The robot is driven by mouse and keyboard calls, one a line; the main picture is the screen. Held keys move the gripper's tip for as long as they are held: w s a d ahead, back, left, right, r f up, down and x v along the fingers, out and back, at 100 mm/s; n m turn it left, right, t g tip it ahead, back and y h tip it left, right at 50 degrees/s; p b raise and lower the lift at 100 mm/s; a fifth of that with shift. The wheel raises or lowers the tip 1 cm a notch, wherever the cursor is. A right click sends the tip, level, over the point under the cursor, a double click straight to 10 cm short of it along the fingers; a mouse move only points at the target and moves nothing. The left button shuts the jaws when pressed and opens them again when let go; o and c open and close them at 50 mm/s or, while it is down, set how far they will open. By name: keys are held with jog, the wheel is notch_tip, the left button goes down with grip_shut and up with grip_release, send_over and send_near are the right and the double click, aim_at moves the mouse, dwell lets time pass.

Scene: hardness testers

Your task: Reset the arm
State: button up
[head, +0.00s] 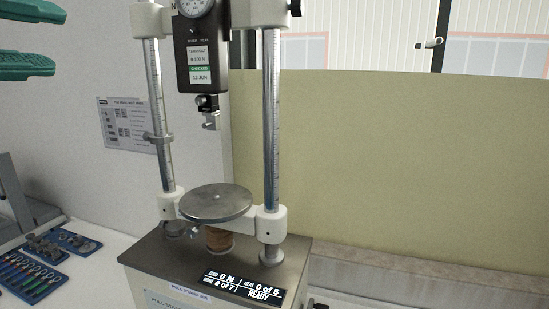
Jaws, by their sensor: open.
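My gripper and arm are not recognisable in the head view. A pull stand (215,245) stands in the middle, with two upright steel columns. A dark force gauge (202,60) with a round dial hangs between the columns, with a small hook or clamp (208,112) below it. A round metal plate (214,203) sits under the clamp, with a clear gap between them. A display on the base (243,285) reads 0 N and READY.
Blue trays (75,241) with small metal parts and tools lie on the white bench at left. Green parts (25,66) jut in at upper left; what they belong to is cut off. A printed sheet (128,124) is on the wall. A beige panel (400,170) stands behind at right.

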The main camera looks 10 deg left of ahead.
jog(key=w+d+f+g, duration=0.1)
jog(key=w+d+f, duration=0.25)
jog(key=f, duration=0.35)
jog(key=w+d+f+g, duration=0.25)
jog(key=w+f, duration=0.25)
jog(key=f, duration=0.3)
jog(key=w+d+f+g, duration=0.1)
jog(key=w+d+f, duration=0.2)
jog(key=w+f, duration=0.3)
jog(key=w+d+f+m+g, duration=0.2)
jog(key=d+f+m+g, duration=0.15)
jog(key=d+f, duration=1.7)
jog(key=s+d+f+m+g, duration=0.2)
jog(key=s+d+f+m, duration=0.1)
jog(key=s+d+f, duration=0.55)
jog(key=s+d+f+m+g, duration=0.2)
jog(key=s+d+f, duration=0.3)
jog(key=d+f, duration=0.6)
jog(key=s+d+f+m+y, duration=0.1)
jog(key=s+d+f+m, duration=0.15)
jog(key=s+d, duration=0.6)
jog(key=s+a+f+g+b, duration=0.1)
jog(key=s+f+g+b, duration=0.3)
jog(key=s+f, duration=0.5)
jog(key=shift+s+f+m+b, duration=0.3)
jog(key=shift+s+f, duration=0.1)
jog(key=shift+s, duration=0.45)
